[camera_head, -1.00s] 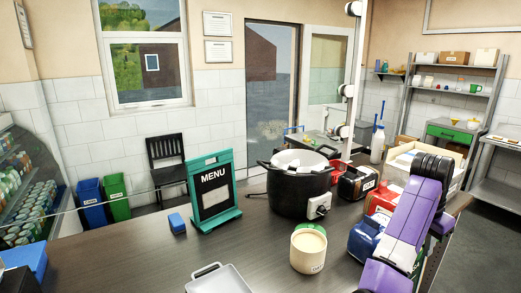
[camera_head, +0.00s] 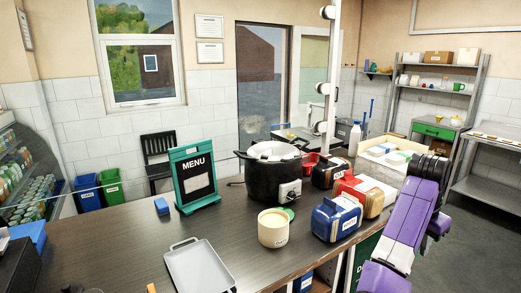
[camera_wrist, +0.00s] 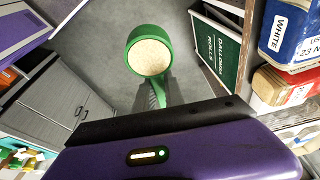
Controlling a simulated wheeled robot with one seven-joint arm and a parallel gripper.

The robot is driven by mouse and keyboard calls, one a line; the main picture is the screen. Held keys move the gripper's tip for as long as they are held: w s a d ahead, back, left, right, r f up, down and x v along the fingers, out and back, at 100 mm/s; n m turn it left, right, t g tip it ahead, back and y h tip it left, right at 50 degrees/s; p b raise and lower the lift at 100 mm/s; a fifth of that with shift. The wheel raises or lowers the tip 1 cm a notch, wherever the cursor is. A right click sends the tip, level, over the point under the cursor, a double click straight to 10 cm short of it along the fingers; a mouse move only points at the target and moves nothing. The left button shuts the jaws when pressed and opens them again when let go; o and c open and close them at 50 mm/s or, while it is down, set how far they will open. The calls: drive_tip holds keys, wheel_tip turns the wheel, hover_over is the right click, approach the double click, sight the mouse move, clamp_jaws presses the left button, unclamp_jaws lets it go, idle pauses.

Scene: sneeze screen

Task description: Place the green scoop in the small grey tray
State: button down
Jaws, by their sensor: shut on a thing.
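My gripper (camera_wrist: 157,95) is shut on the handle of the green scoop (camera_wrist: 160,88) in the wrist view. The scoop's round bowl has a green rim and a pale grainy fill, and grey floor shows beneath it. The head view shows my purple arm at the right, but I cannot make out the gripper or held scoop there. The small grey tray (camera_head: 182,268) lies on the dark counter at lower centre of the head view, well left of my arm. Its inside looks empty.
A black pot (camera_head: 262,182), menu stand (camera_head: 193,178) and blue box (camera_head: 337,217) stand farther back or right. A clear screen crosses the counter.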

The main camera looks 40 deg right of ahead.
drive_tip(key=w+a+f+n+t+b, duration=0.35)
drive_tip(key=w+a+f+n, duration=0.75)
drive_tip(key=w+a+f, duration=0.55)
drive_tip(key=a+f+n+y+b, duration=0.1)
drive_tip(key=a+f+n, duration=0.2)
drive_tip(key=a, duration=0.8)
drive_tip(key=w+a+f+n+y+b, duration=0.1)
drive_tip(key=a+f+n, duration=0.3)
drive_tip(key=a+f, duration=0.3)
drive_tip(key=a+f+n+y+b, duration=0.1)
drive_tip(key=a+f+n, duration=0.2)
drive_tip(key=a, duration=1.2)
drive_tip(key=shift+w+a+f+n+t+b, duration=0.3)
drive_tip(key=shift+f+t, duration=0.15)
drive_tip(key=shift+f, duration=0.45)
drive_tip(key=shift+a, duration=0.1)
